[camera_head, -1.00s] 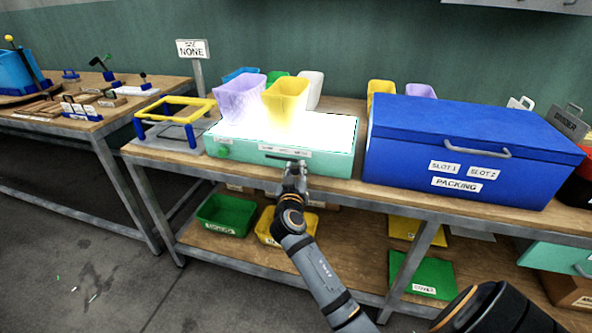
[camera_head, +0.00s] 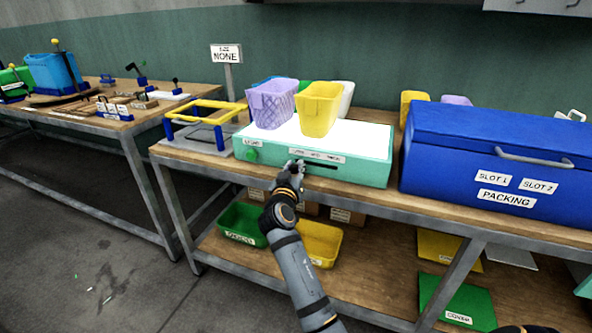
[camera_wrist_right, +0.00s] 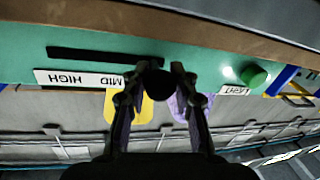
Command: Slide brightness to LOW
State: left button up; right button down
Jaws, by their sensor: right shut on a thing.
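The teal light box (camera_head: 375,172) stands on the workbench with a white lit top. Its front has a dark horizontal slot (camera_head: 322,166) under a label strip, which reads MID and HIGH (camera_wrist_right: 75,78) in the wrist view, upside down. My right gripper (camera_head: 295,167) is at the left end of the slot in the head view. In the wrist view my right gripper (camera_wrist_right: 160,68) is shut on the dark slider knob (camera_wrist_right: 158,85). The fingers hide the label beyond MID.
A green button (camera_head: 252,155) sits left of the slot. A purple bin (camera_head: 272,103) and a yellow bin (camera_head: 319,108) stand on the lit top. A blue packing box (camera_head: 440,165) is to the right, a yellow-and-blue frame (camera_head: 205,122) to the left.

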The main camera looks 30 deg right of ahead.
jog(key=c, duration=1.3)
grip_release()
jog(key=shift+w+a, duration=0.1)
jog(key=shift+c, duration=0.2)
jog(key=o, duration=0.3)
jog(key=shift+w+a, duration=0.1)
jog(key=shift+a, duration=0.05)
jog(key=shift+r, duration=0.1)
notch_tip(320, 180, up, 10)
jog(key=shift+f, duration=0.1)
